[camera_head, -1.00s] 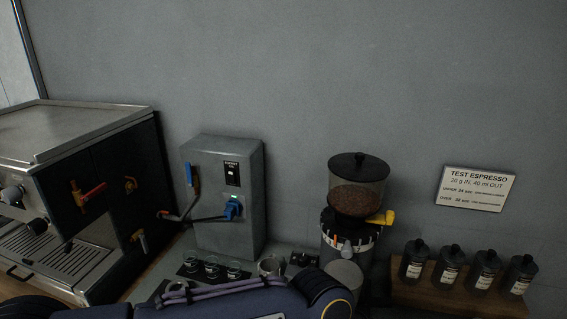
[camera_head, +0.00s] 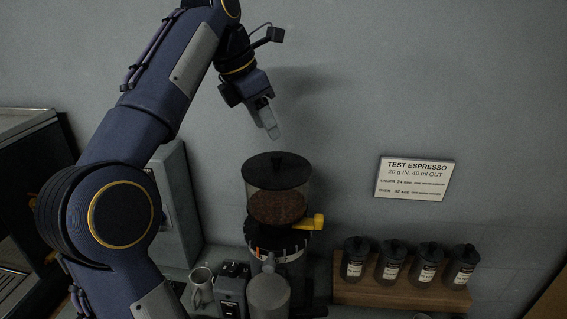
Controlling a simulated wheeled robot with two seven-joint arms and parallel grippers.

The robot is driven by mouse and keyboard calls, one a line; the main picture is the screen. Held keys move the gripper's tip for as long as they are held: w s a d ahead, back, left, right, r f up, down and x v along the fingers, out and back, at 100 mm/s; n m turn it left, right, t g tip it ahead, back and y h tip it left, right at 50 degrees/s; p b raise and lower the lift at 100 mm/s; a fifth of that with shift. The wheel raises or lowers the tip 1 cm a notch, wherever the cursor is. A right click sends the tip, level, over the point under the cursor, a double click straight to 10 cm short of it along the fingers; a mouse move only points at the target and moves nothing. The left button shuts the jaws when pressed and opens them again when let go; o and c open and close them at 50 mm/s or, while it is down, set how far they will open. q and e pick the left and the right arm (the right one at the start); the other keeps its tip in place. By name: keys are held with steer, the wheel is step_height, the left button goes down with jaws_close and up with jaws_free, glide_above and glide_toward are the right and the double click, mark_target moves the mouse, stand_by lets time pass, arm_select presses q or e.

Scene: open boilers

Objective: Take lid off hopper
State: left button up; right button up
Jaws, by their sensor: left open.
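The hopper (camera_head: 277,207) is a clear cylinder partly filled with brown beans, on top of the grinder (camera_head: 279,245). Its dark round lid (camera_head: 276,171), with a small knob in the middle, sits on the hopper's top. My left gripper (camera_head: 268,125) is open and empty. It shows above the lid in the picture, apart from it, with its fingers pointing down. One finger largely hides the other. My right gripper is not in view.
A yellow lever (camera_head: 312,222) sticks out to the right of the hopper. Several dark jars (camera_head: 391,260) stand on a wooden shelf (camera_head: 405,294) at right. A metal cup (camera_head: 202,286) stands left of the grinder. The wall sign (camera_head: 414,179) hangs at right.

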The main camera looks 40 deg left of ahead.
mark_target(276, 155)
arm_select(q)
steer(key=x, duration=0.4)
steer(key=s+b+x, duration=0.1)
steer(key=x, duration=0.1)
steer(key=shift+w+a+f, duration=0.1)
steer(key=shift+w+f, duration=0.05)
steer(key=shift+f, duration=0.2)
steer(key=shift+w+f, duration=0.25)
steer(key=shift+f, duration=0.2)
jaws_close()
steer(key=shift+r, duration=0.1)
